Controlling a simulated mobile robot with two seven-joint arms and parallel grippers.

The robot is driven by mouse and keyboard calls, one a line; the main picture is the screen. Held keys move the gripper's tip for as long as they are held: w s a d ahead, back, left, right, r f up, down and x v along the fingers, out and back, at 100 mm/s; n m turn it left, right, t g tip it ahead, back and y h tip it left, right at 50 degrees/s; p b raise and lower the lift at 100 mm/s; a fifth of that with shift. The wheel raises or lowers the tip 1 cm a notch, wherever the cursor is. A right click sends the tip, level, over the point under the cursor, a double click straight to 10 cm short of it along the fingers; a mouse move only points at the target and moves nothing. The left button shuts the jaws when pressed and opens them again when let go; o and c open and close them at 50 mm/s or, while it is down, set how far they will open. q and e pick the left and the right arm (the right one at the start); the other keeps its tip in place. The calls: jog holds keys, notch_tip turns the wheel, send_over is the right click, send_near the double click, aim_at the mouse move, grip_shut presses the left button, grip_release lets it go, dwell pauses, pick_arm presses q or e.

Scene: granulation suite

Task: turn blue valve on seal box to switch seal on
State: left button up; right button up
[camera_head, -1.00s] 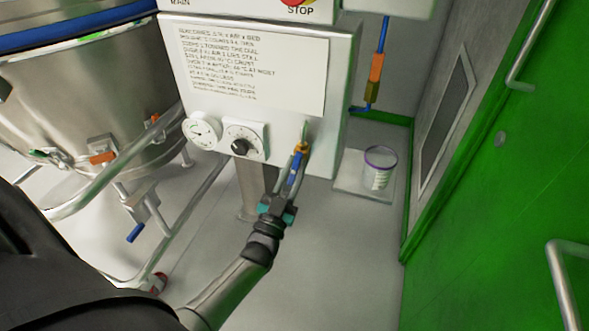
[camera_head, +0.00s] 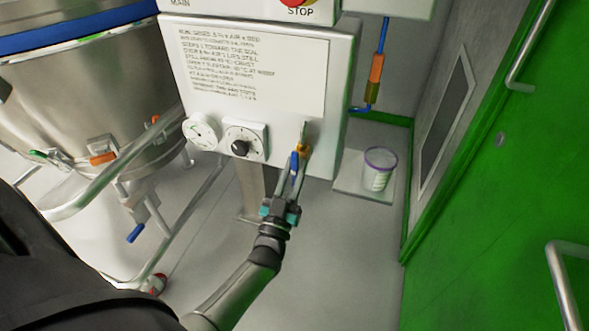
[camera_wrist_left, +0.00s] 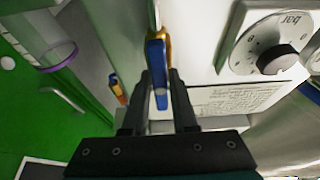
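The blue valve handle (camera_head: 294,163) hangs from a brass-coloured valve body (camera_head: 303,149) on the lower right of the white box front (camera_head: 275,118). My left gripper (camera_head: 297,166) reaches up from below with one finger on either side of the handle. In the left wrist view the blue handle (camera_wrist_left: 157,68) lies between the fingertips of the gripper (camera_wrist_left: 162,78), closer to the picture-left finger. A gap shows on its other side, so the fingers are apart; whether one touches the handle is hard to tell. My right gripper is not in view.
A black-knobbed dial (camera_head: 241,143) and a round gauge (camera_head: 202,132) sit left of the valve. A steel vessel (camera_head: 90,95) with pipes stands at left. A green door (camera_head: 500,210) is at right.

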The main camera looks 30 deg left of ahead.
pick_arm(q)
jog(key=o, duration=0.4)
jog(key=p+v, duration=0.1)
jog(key=v, duration=1.4)
jog(key=shift+s, duration=0.1)
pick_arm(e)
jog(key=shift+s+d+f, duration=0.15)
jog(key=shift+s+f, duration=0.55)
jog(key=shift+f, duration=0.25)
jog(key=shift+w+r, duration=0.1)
pick_arm(q)
jog(key=shift+s, duration=0.1)
